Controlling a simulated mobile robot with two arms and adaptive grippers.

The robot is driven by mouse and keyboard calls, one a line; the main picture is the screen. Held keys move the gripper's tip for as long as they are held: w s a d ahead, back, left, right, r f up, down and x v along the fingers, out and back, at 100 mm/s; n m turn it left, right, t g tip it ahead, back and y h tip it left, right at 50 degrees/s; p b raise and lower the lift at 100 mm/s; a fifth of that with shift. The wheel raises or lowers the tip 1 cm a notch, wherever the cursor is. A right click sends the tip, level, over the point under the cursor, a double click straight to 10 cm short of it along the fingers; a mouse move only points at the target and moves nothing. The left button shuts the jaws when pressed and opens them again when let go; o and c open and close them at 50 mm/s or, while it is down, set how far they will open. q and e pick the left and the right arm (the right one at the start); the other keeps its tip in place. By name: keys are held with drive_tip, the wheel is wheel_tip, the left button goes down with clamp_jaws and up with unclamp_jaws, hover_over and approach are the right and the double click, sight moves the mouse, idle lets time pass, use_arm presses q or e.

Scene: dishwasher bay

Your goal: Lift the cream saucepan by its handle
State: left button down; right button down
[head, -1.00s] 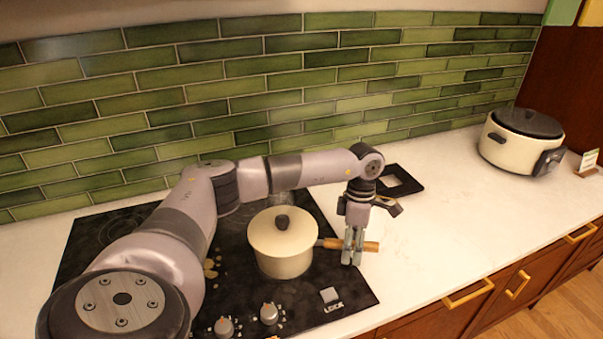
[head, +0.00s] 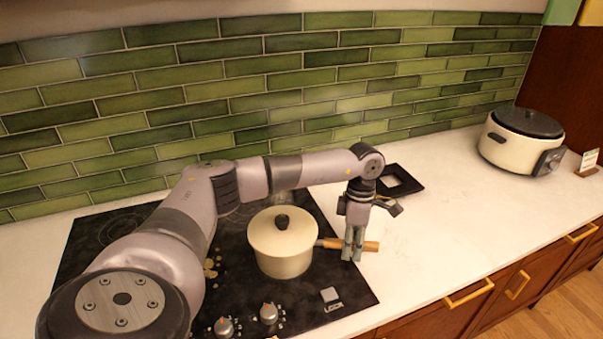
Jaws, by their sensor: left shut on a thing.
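The cream saucepan (head: 282,245) has a lid with a dark knob and stands on the black cooktop (head: 75,240). Its wooden handle (head: 371,246) points right, past the cooktop's edge. My left gripper (head: 352,256) points down and is shut on the handle, with the wooden end sticking out to the right of the fingers. The pan looks level; I cannot tell whether its base touches the cooktop. My right gripper is not in view.
Control knobs (head: 269,313) line the cooktop's front. A dark square frame (head: 402,181) lies on the white counter behind the gripper. A cream slow cooker (head: 521,139) stands at the far right, beside a small card (head: 588,161). The counter (head: 450,215) between is clear.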

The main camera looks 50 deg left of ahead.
use_arm(q)
drive_tip(key=shift+w+r, duration=0.1)
idle(0.6)
drive_tip(key=shift+a+r+b, duration=0.1)
drive_tip(key=shift+r+b, duration=0.2)
drive_tip(key=shift+r, duration=0.5)
wheel_tip(320, 180, up, 21)
drive_tip(key=p, duration=0.1)
drive_tip(key=shift+r, duration=0.2)
idle(0.8)
